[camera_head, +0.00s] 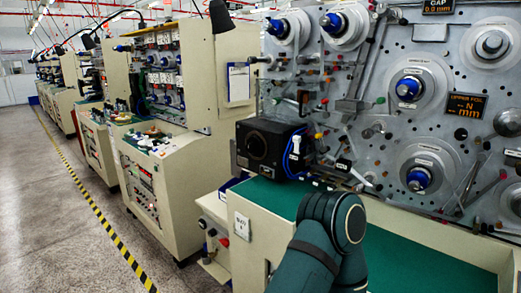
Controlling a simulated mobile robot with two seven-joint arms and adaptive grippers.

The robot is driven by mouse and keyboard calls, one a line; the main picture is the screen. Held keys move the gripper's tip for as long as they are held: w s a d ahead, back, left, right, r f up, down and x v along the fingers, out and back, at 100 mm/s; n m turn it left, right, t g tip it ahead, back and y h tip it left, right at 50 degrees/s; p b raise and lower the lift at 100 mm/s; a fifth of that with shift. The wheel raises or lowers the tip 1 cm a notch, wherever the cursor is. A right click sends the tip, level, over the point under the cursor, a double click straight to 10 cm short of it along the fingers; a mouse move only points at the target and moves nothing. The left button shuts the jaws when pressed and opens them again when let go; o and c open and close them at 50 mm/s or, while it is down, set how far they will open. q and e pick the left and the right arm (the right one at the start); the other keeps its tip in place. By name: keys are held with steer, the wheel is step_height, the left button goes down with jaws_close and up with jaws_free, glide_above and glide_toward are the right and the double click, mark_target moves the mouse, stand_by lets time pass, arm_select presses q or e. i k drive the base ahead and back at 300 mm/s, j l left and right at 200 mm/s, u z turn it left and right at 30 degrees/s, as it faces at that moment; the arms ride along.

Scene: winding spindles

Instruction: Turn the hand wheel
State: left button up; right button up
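No part stands out clearly as the hand wheel, and I cannot tell which round part it is. The grey machine panel at the right carries round discs with blue hubs, one at the upper middle (408,88) and one lower down (418,180). A plain grey disc (492,45) is at the upper right. A black box with a round opening (257,146) stands at the panel's left end. One of my arms, dark green, rises from the bottom middle and covers part of the worktop. Neither gripper can be made out.
A green worktop (425,257) with a cream front runs below the panel. Small rods and coloured knobs stick out of the panel. Cream machine cabinets (170,190) line the left. A yellow-black floor stripe (100,210) borders the open grey floor (45,230).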

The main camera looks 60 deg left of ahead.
mark_target(255, 145)
steer(key=u, duration=1.9)
steer(key=i+j, duration=0.15)
steer(key=j, duration=0.15)
